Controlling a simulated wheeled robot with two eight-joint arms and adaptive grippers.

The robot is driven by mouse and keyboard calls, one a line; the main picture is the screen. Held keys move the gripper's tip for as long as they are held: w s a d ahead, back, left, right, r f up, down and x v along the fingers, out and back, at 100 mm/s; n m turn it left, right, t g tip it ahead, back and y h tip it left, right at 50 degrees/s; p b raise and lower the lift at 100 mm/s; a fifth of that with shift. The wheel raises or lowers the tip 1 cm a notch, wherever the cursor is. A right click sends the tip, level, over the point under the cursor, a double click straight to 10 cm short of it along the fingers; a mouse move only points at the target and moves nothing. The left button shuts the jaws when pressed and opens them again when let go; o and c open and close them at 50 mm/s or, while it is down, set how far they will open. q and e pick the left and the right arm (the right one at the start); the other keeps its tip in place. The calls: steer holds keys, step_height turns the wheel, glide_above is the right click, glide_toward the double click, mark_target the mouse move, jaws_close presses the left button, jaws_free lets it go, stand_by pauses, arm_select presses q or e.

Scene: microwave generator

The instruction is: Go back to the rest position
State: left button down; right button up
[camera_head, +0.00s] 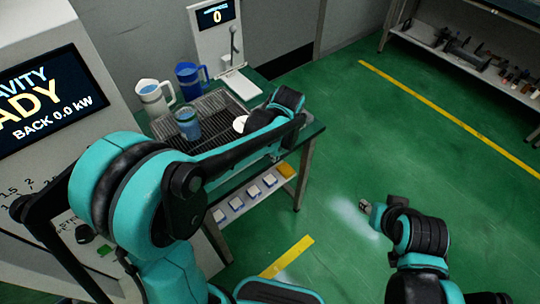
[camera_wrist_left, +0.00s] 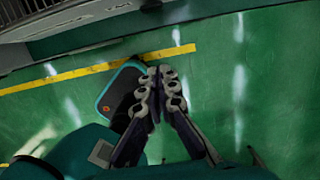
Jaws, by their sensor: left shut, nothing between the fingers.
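My left arm comes in from the left in the head view and reaches across the front of the green-topped table (camera_head: 312,132). Its wrist end is over the table's right side, and I cannot make out the fingers there. In the left wrist view my left gripper (camera_wrist_left: 159,73) is shut and empty, its fingertips together above the green floor. My right arm stands at the lower right of the head view over open floor. A small grey tip, seemingly my right gripper (camera_head: 366,206), points left; its jaws are too small to read.
A wire rack (camera_head: 212,106) on the table holds a clear beaker of blue liquid (camera_head: 188,124). A white jug (camera_head: 153,97) and a blue jug (camera_head: 188,78) stand behind. A machine with a screen (camera_head: 45,105) is at left. Shelves (camera_head: 475,62) are back right. The floor (camera_head: 400,140) between is clear.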

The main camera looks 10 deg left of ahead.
arm_select(q)
steer(key=shift+s+d+r, duration=0.15)
steer(key=shift+r, duration=0.25)
steer(key=shift+s+d+r, duration=0.1)
steer(key=shift+d+r, duration=0.05)
steer(key=shift+r, duration=0.25)
steer(key=s+a+r+n+t+b, duration=0.1)
steer(key=s+a+n+t, duration=0.2)
steer(key=s+n, duration=0.4)
steer(key=s+a+r+n+t+h+b, duration=0.1)
steer(key=s+n, duration=0.6)
steer(key=n, duration=1.1)
steer(key=shift+s+a+r+n+t, duration=0.3)
steer(key=shift+a+r+t, duration=0.25)
steer(key=shift+a+t, duration=0.85)
steer(key=shift+a+g, duration=0.25)
steer(key=shift+g, duration=0.05)
